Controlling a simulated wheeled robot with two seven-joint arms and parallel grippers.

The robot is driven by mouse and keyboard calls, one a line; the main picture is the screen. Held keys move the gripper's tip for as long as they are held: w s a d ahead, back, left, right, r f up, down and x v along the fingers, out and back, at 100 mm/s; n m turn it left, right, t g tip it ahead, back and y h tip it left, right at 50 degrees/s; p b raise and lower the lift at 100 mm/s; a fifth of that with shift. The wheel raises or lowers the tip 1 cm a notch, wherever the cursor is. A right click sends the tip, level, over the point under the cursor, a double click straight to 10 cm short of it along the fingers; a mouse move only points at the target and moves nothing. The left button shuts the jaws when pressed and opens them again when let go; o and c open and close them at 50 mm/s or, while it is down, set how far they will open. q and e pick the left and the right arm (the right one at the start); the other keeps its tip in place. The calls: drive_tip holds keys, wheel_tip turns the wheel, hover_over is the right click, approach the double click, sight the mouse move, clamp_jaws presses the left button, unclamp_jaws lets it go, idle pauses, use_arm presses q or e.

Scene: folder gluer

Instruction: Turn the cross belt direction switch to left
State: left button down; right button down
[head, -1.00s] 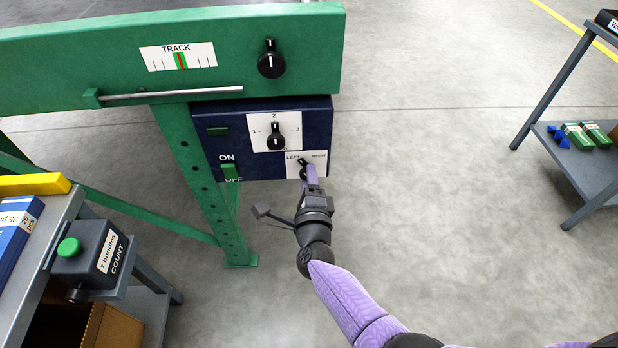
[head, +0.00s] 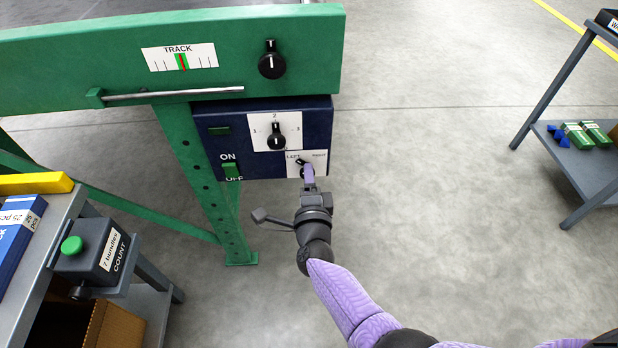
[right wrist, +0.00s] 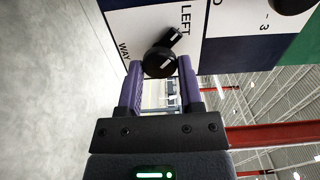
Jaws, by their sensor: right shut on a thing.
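The cross belt direction switch is a small black knob (head: 301,162) on a white plate at the lower right of the dark blue control box (head: 222,145). Its pointer leans up and left in the head view, towards the LEFT label. In the right wrist view the knob (right wrist: 159,62) sits between the fingertips, its pointer towards the word LEFT. My right gripper (head: 308,172), with purple fingers, is shut on it; it also shows in the right wrist view (right wrist: 160,78). The fingers partly hide the knob in the head view. My left gripper is not in view.
A green beam (head: 110,65) with a TRACK scale and black knob (head: 271,62) runs above the box. A counter box (head: 95,250) stands lower left.

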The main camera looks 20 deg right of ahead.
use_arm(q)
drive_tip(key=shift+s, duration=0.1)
use_arm(e)
drive_tip(key=shift+f, duration=0.1)
drive_tip(key=c, duration=0.5)
unclamp_jaws()
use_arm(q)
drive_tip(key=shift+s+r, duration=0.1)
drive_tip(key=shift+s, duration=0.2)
use_arm(e)
drive_tip(key=shift+o, duration=1.1)
use_arm(q)
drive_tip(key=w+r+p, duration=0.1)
drive_tip(key=p, duration=0.1)
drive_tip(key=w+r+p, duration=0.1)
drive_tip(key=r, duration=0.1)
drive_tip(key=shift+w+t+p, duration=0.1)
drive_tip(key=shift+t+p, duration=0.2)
drive_tip(key=shift+p, duration=0.1)
use_arm(e)
drive_tip(key=v, duration=1)
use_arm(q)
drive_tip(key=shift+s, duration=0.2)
